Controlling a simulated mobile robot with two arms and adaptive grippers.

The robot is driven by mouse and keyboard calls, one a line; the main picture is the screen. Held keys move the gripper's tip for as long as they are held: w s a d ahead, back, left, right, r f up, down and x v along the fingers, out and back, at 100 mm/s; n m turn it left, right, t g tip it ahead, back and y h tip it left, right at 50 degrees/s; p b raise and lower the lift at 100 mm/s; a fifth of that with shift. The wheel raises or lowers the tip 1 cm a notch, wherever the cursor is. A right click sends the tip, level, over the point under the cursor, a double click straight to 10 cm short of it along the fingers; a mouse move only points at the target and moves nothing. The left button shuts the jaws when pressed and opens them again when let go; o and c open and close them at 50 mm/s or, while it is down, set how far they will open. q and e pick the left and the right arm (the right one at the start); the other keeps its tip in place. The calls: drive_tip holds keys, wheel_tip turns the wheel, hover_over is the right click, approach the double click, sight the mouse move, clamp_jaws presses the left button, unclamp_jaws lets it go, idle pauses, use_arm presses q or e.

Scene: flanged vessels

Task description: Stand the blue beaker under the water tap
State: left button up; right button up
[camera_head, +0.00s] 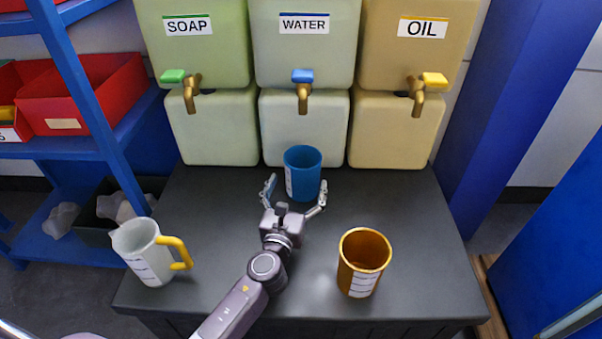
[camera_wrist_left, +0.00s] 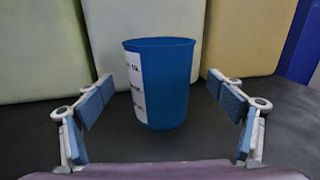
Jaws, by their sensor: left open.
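The blue beaker (camera_head: 303,176) stands upright on the dark table, below the brass water tap (camera_head: 302,98) with the blue handle. The tap belongs to the container labelled WATER (camera_head: 304,45). My left gripper (camera_head: 296,196) is open, with one finger on each side of the beaker's near part. In the left wrist view the beaker (camera_wrist_left: 165,85) stands between and beyond the spread fingers (camera_wrist_left: 168,105), with gaps on both sides. Its white label faces left there. My right gripper is not in view.
A white jug with a yellow handle (camera_head: 148,254) stands at the left table edge. An orange beaker (camera_head: 362,263) stands at front right. SOAP (camera_head: 190,45) and OIL (camera_head: 420,40) containers flank the water one. Blue shelving with red bins (camera_head: 95,95) is at left.

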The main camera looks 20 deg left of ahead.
use_arm(q)
drive_tip(key=s, duration=0.7)
drive_tip(key=shift+s+d, duration=0.3)
drive_tip(key=shift+s, duration=0.1)
